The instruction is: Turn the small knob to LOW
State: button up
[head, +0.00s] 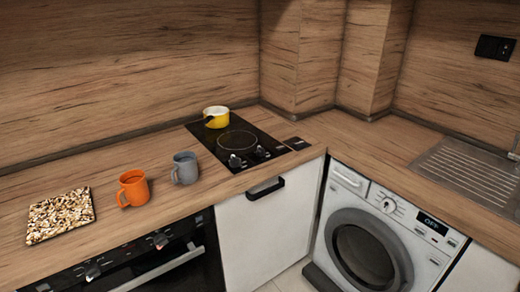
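A black two-zone cooktop (272,143) is set into the wooden counter. Two small dark control knobs stand near its front edge, a left knob (235,161) and a right knob (262,153). Their markings and pointer positions are too small to read, and I cannot tell which is the small knob for the task. No LOW label is legible. A yellow pot (217,117) stands on the rear zone; the larger front zone looks bare. My gripper is not in view.
A grey mug (185,168) and an orange mug (133,188) stand left of the cooktop. A speckled board (60,214) lies farther left. The oven (150,266) and washing machine (375,232) have their own knobs. Counter right of the cooktop is clear.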

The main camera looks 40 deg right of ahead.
aim_at(261, 153)
jog(key=z, duration=0.35)
jog(key=k, duration=1.35)
jog(key=u, duration=0.45)
jog(key=i, duration=1)
